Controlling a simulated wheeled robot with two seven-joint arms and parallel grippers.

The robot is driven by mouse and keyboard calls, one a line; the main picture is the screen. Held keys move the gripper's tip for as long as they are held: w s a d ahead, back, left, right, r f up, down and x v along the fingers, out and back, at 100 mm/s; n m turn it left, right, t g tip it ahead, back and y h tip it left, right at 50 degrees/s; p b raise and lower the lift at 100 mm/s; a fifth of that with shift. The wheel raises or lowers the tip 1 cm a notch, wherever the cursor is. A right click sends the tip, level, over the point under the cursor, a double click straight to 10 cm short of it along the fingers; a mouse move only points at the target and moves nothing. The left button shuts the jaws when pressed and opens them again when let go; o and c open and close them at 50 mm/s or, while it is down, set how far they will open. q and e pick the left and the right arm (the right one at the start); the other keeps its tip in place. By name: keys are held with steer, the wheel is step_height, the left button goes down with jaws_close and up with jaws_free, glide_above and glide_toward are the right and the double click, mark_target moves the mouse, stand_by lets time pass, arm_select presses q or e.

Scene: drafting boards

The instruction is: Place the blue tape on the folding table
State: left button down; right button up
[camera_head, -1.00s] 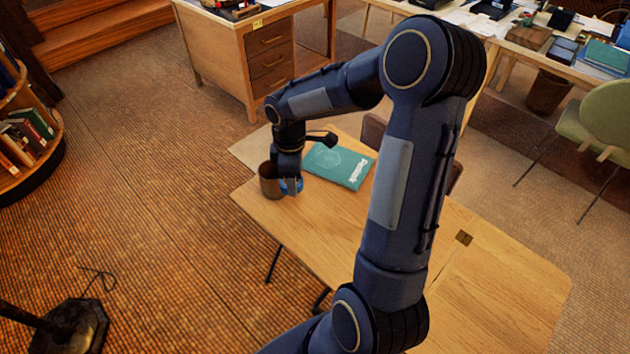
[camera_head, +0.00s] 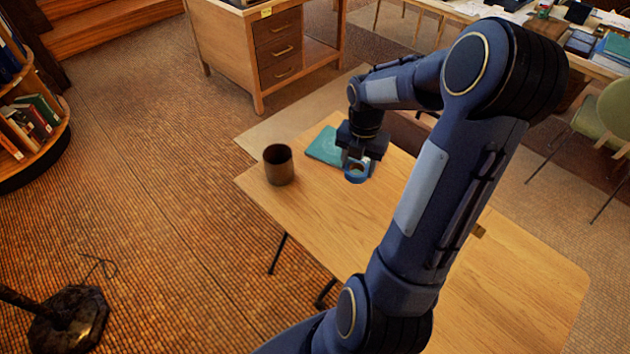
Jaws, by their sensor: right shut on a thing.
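The blue tape (camera_head: 356,174) is a small blue ring in the middle of the head view. My right gripper (camera_head: 358,162) points down and is shut on it. The tape is over the folding table (camera_head: 310,215), a light wood top, in front of the teal book. I cannot tell whether the tape touches the tabletop. My right arm hides the table's middle and part of its far edge. My left gripper is out of view.
A brown cup (camera_head: 278,165) stands near the table's left corner. A teal book (camera_head: 325,147) lies partly under my gripper. A wooden desk (camera_head: 225,50) stands behind, a green chair (camera_head: 606,120) at the right. The table's front left part is bare.

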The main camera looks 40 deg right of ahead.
steer(key=w+a+f, duration=0.3)
steer(key=w+a, duration=0.1)
steer(key=a, duration=0.2)
glide_above(309, 203)
steer(key=s+d, duration=0.1)
step_height(309, 203, down, 4)
steer(key=shift+d+f, duration=0.1)
steer(key=shift+f, duration=0.05)
steer(key=shift+w+a+f+b, duration=0.3)
steer(key=shift+a+f, duration=0.15)
steer(key=shift+f, duration=0.2)
steer(key=shift+w+a+f, duration=0.15)
steer(key=shift+f, duration=1.6)
steer(key=shift+f, duration=0.1)
steer(key=o, duration=1)
steer(key=shift+c, duration=0.2)
